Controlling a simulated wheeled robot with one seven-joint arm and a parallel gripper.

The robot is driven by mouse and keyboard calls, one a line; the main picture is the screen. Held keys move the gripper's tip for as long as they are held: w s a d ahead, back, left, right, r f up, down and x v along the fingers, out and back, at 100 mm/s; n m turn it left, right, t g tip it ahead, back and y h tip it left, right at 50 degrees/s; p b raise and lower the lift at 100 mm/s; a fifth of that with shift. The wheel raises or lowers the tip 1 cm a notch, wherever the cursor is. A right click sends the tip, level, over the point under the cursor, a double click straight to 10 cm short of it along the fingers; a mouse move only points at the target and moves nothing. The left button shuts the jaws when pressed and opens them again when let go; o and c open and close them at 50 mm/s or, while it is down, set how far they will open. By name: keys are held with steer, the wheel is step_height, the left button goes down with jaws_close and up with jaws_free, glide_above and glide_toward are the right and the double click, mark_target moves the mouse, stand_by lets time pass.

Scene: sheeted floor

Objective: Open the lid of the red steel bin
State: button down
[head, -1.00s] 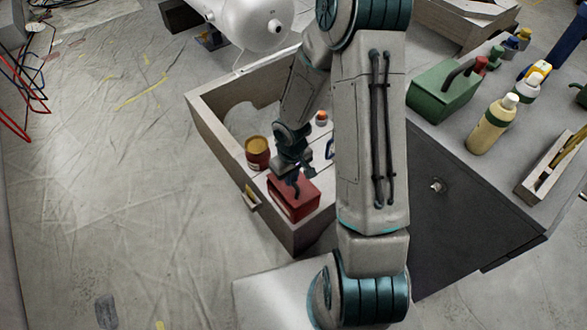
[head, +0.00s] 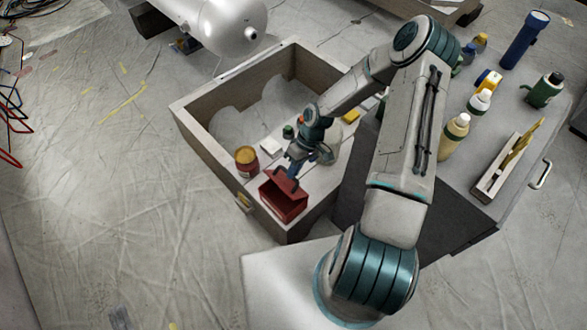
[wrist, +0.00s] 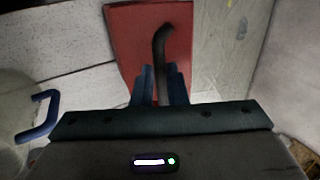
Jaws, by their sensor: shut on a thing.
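The red steel bin (head: 284,207) stands in the near corner of an open wooden drawer in the head view. Its red lid (head: 279,184) is tilted up, with a dark gap beneath it. In the wrist view the red lid (wrist: 132,42) fills the upper middle and carries a dark curved handle (wrist: 160,45). My gripper (head: 293,172) is at the lid from above and behind. In the wrist view the blue fingers of my gripper (wrist: 162,80) are shut on the handle. The bin's inside is mostly hidden.
A cabinet top with bottles (head: 453,137) lies to the right. The floor at left is mostly clear.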

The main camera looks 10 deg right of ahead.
steer(key=shift+w+d+f+b, duration=0.25)
steer(key=shift+w+d, duration=0.2)
steer(key=shift+d, duration=0.35)
steer(key=shift+w+d+f+b, duration=0.2)
steer(key=shift+w+d, duration=0.25)
steer(key=shift+d, duration=0.35)
steer(key=shift+w+d+f+b, duration=0.15)
steer(key=shift+w+d+f, duration=0.25)
steer(key=shift+d, duration=0.5)
steer(key=c, duration=1.5)
jaws_free()
steer(key=shift+o, duration=0.2)
steer(key=shift+w+r, duration=0.1)
steer(key=shift+w, duration=0.05)
steer(key=shift+d, duration=0.1)
